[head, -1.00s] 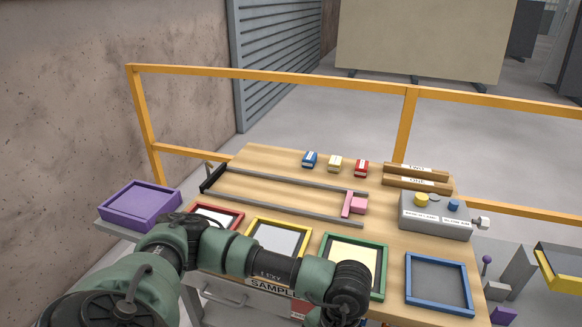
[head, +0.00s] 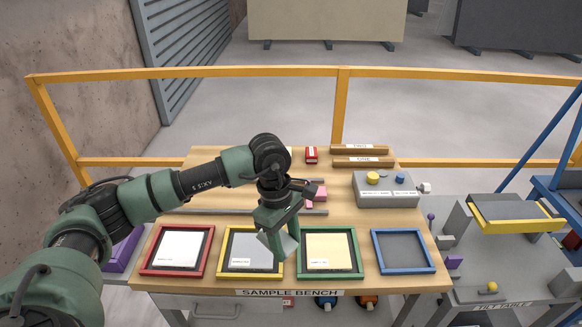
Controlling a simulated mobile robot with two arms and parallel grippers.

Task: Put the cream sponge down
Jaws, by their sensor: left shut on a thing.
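My left gripper (head: 283,244) reaches in from the left and points down over the front of the bench. It is shut on a pale, tilted piece, the cream sponge (head: 290,243), which looks greyish in this light. The fingers hide part of it. The piece shows in front of the gap between the yellow frame (head: 224,251) and the green frame (head: 357,252); I cannot tell how high above the bench it is. My right gripper is not in view.
A red frame (head: 147,250) with a white panel stands left, a blue frame (head: 403,272) with a grey inside right. Behind are a pink block (head: 320,194), a red pack (head: 311,155) and a grey control box (head: 386,190). Bare wood lies before the box.

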